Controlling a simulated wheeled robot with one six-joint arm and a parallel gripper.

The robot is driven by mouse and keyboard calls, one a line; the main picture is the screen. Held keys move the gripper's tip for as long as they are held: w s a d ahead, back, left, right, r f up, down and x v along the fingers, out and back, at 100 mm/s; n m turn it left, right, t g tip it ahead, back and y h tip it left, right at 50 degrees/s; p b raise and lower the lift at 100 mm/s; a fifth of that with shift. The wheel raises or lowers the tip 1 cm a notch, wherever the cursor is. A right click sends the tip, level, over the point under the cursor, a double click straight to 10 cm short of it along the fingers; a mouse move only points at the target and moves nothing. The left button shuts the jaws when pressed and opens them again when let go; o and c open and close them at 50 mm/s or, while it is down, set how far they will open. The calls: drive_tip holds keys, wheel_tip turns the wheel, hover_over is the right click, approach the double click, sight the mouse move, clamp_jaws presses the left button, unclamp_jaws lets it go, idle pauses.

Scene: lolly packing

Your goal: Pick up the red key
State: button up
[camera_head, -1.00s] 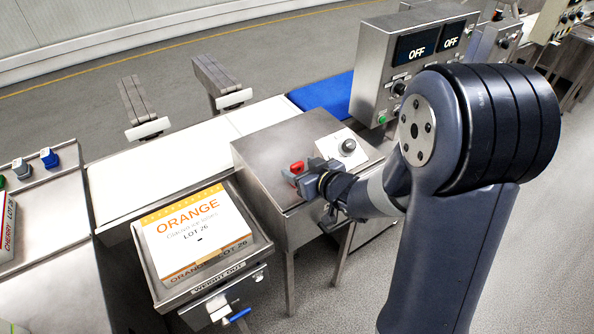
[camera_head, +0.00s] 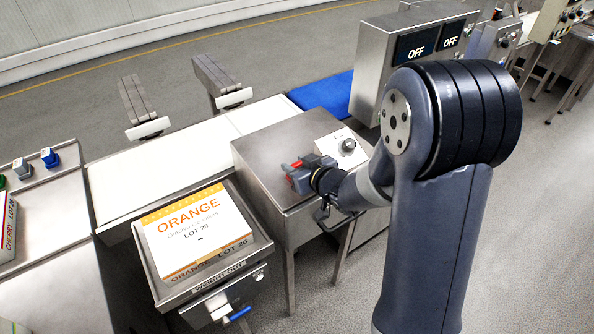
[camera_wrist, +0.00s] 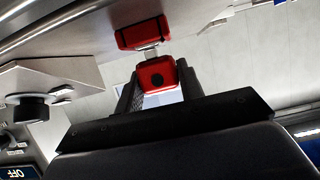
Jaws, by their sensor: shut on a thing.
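The red key (camera_wrist: 157,75) shows in the wrist view as a red block with a dark round spot, between the two fingers of my gripper (camera_wrist: 160,84). My gripper is shut on it. A short metal shank runs from the key toward a second red block (camera_wrist: 142,33) at a steel surface. I cannot tell whether the shank is inside that block. In the head view, my gripper (camera_head: 298,178) is at the steel cabinet top, with small red parts (camera_head: 297,164) at its fingertips. The fingers hide part of the key there.
A grey knob (camera_head: 347,146) on a pale panel stands right beside my gripper. The steel cabinet (camera_head: 262,152) has bare top to the left. An ORANGE carton (camera_head: 196,240) sits on a weighing tray. A control box (camera_head: 378,62) reading OFF stands behind.

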drive_tip(key=shift+c, duration=1.1)
